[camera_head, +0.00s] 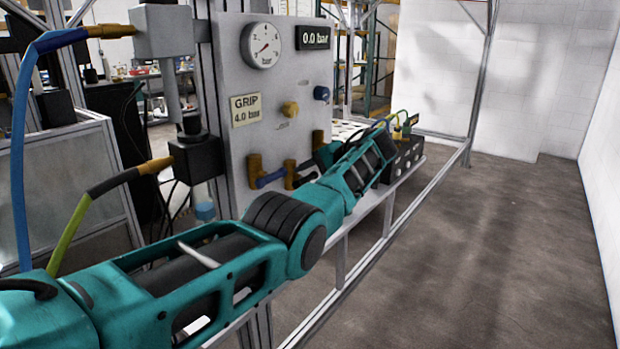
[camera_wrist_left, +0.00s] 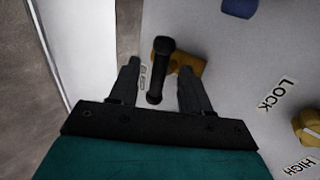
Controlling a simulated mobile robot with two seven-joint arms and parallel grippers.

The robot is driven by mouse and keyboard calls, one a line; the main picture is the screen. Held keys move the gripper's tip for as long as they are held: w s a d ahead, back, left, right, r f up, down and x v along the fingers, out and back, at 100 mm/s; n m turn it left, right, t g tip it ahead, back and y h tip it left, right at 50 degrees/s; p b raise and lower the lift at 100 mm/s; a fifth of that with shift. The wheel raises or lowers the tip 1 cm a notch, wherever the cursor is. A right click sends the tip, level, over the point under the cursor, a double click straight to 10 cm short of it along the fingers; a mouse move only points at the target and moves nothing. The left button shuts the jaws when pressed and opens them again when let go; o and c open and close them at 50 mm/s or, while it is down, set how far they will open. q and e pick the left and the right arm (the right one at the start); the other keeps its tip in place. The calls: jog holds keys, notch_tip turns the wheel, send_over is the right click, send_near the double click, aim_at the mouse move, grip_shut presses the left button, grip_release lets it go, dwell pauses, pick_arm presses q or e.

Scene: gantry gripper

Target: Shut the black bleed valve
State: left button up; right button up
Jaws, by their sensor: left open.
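In the left wrist view, the black bleed valve lever (camera_wrist_left: 157,78) stands out from a brass valve body (camera_wrist_left: 190,60) on the grey panel. A partly covered label beside it ends in "EED". My left gripper (camera_wrist_left: 158,66) is open, with one finger on each side of the lever. I see gaps between the fingers and the lever. In the head view my left arm reaches across the panel's lower right. It covers the bleed valve, and the fingertips cannot be made out there. My right gripper is in neither view.
The panel (camera_head: 240,150) carries a pressure gauge (camera_head: 262,46), a 0.0 bar display (camera_head: 314,38), a yellow knob (camera_head: 290,108) and a blue knob (camera_head: 321,93). A black block with hoses (camera_head: 404,155) stands on the ledge. Floor at right is clear.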

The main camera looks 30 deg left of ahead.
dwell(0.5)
